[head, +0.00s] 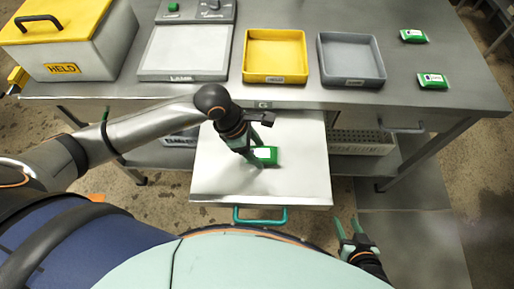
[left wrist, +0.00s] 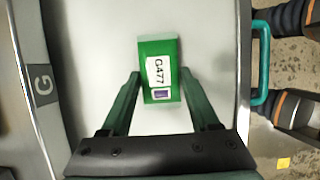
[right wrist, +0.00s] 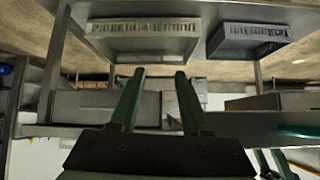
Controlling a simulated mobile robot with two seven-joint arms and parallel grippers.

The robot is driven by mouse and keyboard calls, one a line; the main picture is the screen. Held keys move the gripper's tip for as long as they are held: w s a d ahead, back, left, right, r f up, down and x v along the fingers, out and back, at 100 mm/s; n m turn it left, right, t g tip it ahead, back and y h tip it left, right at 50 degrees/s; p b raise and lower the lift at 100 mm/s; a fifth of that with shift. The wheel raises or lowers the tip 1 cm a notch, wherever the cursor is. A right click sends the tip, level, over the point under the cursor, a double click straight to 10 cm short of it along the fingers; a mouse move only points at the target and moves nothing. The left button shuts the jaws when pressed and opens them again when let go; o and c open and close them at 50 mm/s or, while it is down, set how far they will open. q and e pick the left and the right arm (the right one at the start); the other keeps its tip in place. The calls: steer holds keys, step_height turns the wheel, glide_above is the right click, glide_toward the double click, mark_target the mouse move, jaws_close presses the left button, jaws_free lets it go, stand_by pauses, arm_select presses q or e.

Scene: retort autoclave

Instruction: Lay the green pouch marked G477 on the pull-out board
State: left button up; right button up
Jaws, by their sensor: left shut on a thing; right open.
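The green pouch marked G477 (head: 266,155) is over the pull-out board (head: 222,180), near its middle. In the left wrist view the label on the pouch (left wrist: 158,70) reads G477 and faces up. My left gripper (head: 257,158) is shut on the pouch, with one finger against each side. The pouch looks flat and close to the board; I cannot tell whether it touches it. The board is pulled out from under the bench top and has a teal handle (head: 260,222). My right gripper (head: 347,226) is open and empty, right of the board's front edge.
On the bench stand a yellow tray (head: 275,83), a grey tray (head: 351,82), a scale (head: 185,75) and a HELD box (head: 72,70). Two other green pouches (head: 413,36) (head: 433,80) lie at the right. The board around the held pouch is clear.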

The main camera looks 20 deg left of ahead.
arm_select(q)
steer(key=shift+f, duration=0.2)
steer(key=o, duration=0.8)
steer(key=shift+r, duration=0.1)
steer(key=shift+r, duration=0.3)
steer(key=v, duration=1.1)
steer(key=shift+a+r+b, duration=0.25)
steer(key=shift+r+b, duration=0.05)
steer(key=shift+b, duration=0.05)
steer(key=shift+s, duration=0.1)
